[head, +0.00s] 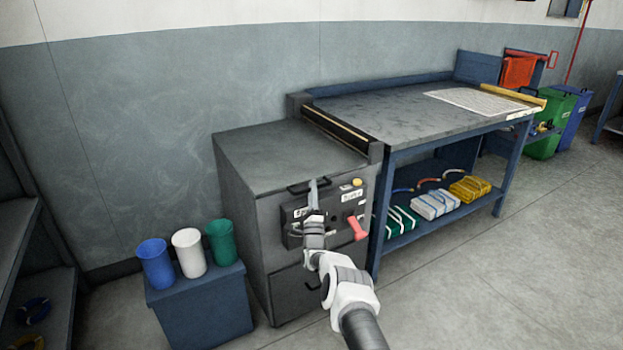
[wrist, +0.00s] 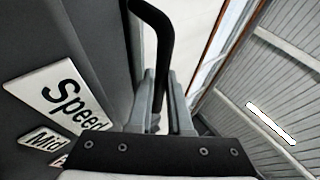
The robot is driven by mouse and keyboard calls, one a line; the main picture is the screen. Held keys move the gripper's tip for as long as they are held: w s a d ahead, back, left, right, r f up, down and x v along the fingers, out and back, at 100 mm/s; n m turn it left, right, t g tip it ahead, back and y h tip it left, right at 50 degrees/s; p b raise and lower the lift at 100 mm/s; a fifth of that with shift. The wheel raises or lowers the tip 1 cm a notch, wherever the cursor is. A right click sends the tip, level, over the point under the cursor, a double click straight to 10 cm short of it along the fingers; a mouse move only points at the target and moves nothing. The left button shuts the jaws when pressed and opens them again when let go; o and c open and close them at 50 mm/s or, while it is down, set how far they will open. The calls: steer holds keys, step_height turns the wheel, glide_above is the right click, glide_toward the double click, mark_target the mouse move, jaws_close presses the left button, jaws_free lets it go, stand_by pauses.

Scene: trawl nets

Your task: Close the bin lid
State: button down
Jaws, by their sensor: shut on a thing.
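A dark grey cabinet (head: 263,205) stands left of the workbench. A black bar handle (head: 297,189) is on its front, just below the top edge; it also shows in the wrist view as a curved black bar (wrist: 157,35). My gripper (head: 313,190) is at this handle, and in the wrist view its two fingers (wrist: 164,95) are shut around the bar. The cabinet's flat top (head: 270,150) looks closed; I cannot tell whether it is the bin's lid. Part of the front panel is hidden behind my arm.
A red lever (head: 357,228) and labels sit on the panel close to my gripper. Blue, white and green cups stand on a blue box (head: 200,310) at left. A workbench (head: 400,115) adjoins at right. Green (head: 546,145) and blue (head: 575,120) bins stand beyond it. The right floor is clear.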

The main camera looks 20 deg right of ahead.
steer(key=shift+a+f, duration=0.1)
steer(key=shift+f, duration=0.75)
steer(key=c, duration=0.8)
jaws_free()
steer(key=shift+f, duration=0.1)
steer(key=shift+c, duration=0.2)
steer(key=p+v, duration=0.4)
steer(key=v, duration=1.3)
steer(key=shift+p, duration=0.4)
steer(key=shift+s, duration=0.2)
